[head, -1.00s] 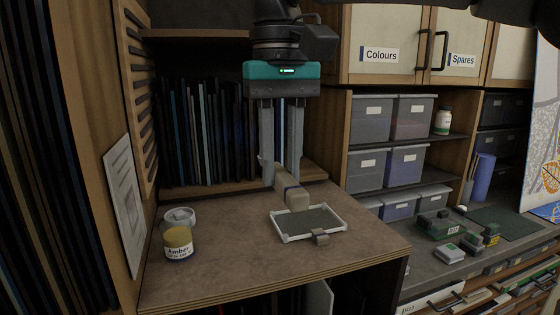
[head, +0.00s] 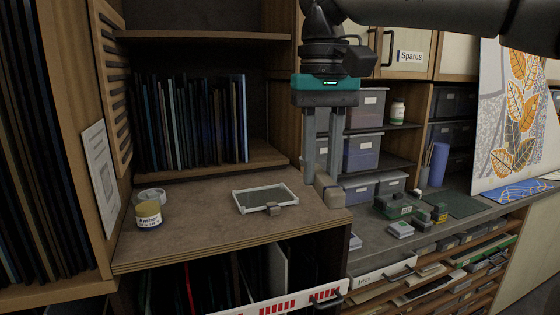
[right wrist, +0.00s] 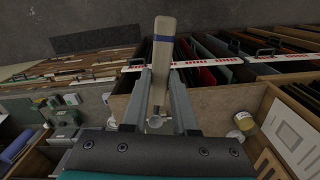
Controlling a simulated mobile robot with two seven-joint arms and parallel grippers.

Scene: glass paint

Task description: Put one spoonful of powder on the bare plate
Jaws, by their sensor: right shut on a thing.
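My right gripper (head: 322,178) points down in the head view, shut on a pale handled tool with a blue band (head: 329,190), likely the spoon. In the right wrist view the tool's handle (right wrist: 162,60) sits between the fingers; a small round shape shows near its lower end, too small to tell whether it holds powder. The plate (head: 262,198), dark grey-green in a white frame with a clip at its front, lies flat on the brown worktop and looks bare. The gripper is to its right, near the worktop's right edge. The Amber jar (head: 149,215) stands at the left.
A pale round lid or dish (head: 151,194) lies behind the jar. The brown worktop (head: 205,235) is clear around the plate. Upright glass sheets (head: 190,120) stand behind.

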